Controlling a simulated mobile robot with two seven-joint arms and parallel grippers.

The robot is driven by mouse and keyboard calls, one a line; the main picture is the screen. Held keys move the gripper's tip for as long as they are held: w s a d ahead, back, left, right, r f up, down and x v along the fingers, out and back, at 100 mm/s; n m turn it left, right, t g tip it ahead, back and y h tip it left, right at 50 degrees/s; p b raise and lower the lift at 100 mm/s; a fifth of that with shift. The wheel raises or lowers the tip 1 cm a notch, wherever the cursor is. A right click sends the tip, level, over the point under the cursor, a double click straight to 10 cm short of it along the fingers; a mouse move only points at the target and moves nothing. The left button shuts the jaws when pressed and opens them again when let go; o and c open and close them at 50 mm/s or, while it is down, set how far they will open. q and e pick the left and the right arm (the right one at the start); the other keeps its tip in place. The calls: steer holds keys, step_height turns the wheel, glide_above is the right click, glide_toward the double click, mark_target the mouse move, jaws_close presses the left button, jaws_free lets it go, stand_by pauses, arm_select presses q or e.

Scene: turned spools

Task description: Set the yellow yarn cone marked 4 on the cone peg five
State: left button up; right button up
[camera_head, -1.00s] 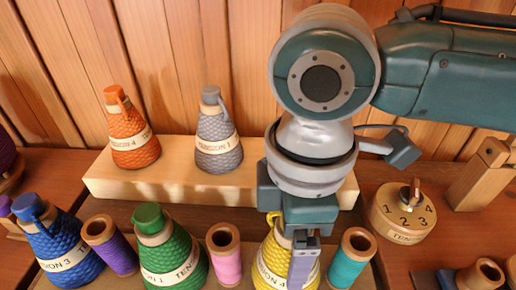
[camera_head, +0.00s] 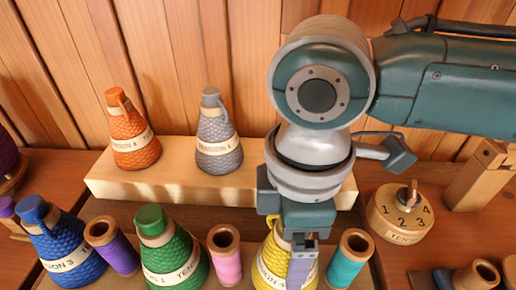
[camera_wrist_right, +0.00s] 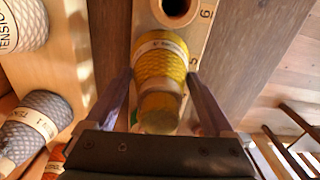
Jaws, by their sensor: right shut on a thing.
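The yellow yarn cone (camera_head: 268,264) stands upright in the front row, between the pink spool and the teal spool. Its band ends in a 4 in the head view. My right gripper (camera_head: 302,258) comes down over it from above and is shut on it. In the right wrist view the gripper (camera_wrist_right: 158,95) has one finger on each side of the yellow cone (camera_wrist_right: 160,68). The cone sits beside the printed 5 on the wooden rail (camera_wrist_right: 203,35). Peg five itself is hidden, so I cannot tell whether the cone is fully seated. My left gripper is not in view.
The pink spool (camera_head: 225,258) and teal spool (camera_head: 348,262) stand close on either side. The green cone (camera_head: 172,258), purple spool (camera_head: 113,246) and blue cone (camera_head: 62,248) are further left. Orange (camera_head: 133,138) and grey (camera_head: 217,138) cones stand on a raised block behind. A numbered dial (camera_head: 398,214) is right.

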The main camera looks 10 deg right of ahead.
steer(key=shift+f+b, duration=0.3)
steer(key=shift+f, duration=0.2)
steer(key=o, duration=1.6)
step_height(320, 180, up, 6)
steer(key=p, duration=0.6)
steer(key=shift+f, duration=0.25)
step_height(320, 180, up, 6)
steer(key=p, duration=0.6)
steer(key=shift+f+p, duration=0.2)
steer(key=shift+p, duration=0.2)
steer(key=shift+f, duration=0.1)
